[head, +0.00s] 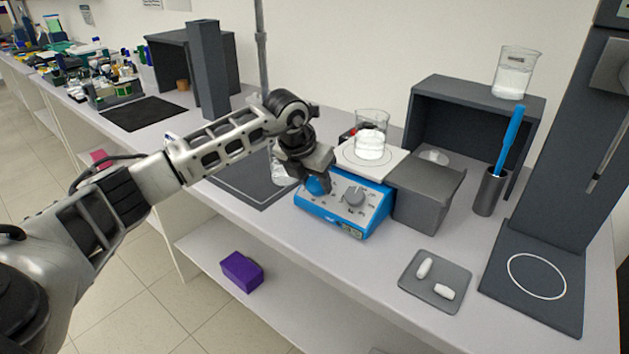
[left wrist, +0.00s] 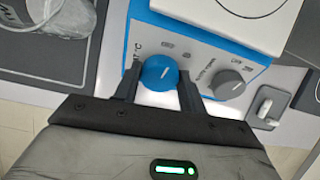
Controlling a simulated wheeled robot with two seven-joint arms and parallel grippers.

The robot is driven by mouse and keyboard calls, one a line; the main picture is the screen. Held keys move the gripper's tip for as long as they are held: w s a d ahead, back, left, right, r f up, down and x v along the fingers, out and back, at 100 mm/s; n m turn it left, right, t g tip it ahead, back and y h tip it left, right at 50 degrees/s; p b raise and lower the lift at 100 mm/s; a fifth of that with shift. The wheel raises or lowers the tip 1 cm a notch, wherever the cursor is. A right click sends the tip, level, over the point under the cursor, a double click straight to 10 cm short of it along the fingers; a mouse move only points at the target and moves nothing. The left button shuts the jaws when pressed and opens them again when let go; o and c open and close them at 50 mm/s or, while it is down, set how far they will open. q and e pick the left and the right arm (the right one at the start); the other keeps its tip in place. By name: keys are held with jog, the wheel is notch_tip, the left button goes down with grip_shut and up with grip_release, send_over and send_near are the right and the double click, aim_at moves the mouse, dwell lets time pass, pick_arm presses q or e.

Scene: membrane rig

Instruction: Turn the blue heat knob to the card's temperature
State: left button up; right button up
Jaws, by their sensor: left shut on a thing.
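The blue heat knob (left wrist: 160,73) is on the sloped front panel of the blue hotplate stirrer (head: 343,213), left of a grey knob (head: 355,196). Its white pointer line points up and slightly right in the left wrist view. My left gripper (head: 322,186) reaches down to the panel, and its two dark fingers (left wrist: 158,82) stand on either side of the blue knob, shut on it. In the head view the blue knob (head: 316,186) is partly hidden by the gripper. Dial marks around it are too small to read fully. I cannot make out a card. My right gripper is not in view.
A beaker with white contents (head: 370,147) stands on the white hotplate top (head: 388,160). A grey box (head: 428,195) is right of the stirrer. A grey tray (head: 421,290) with two white pieces lies at the front right. A dark mat (head: 240,178) lies left.

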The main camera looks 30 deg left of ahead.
pick_arm(q)
jog(key=m+b, duration=0.1)
jog(key=m, duration=0.2)
jog(key=shift+y, duration=0.4)
jog(key=shift+m+b, duration=0.6)
jog(key=shift+m, duration=0.2)
jog(key=shift+d+m+y+b, duration=0.1)
jog(key=shift+m+y+b, duration=0.25)
jog(key=shift+m, duration=0.45)
jog(key=shift+m+t, duration=0.3)
jog(key=shift+m, duration=0.1)
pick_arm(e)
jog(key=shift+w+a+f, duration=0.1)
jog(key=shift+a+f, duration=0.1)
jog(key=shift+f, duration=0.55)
pick_arm(q)
jog(key=o, duration=1)
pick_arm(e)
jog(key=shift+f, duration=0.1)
pick_arm(q)
jog(key=shift+s+r, duration=0.1)
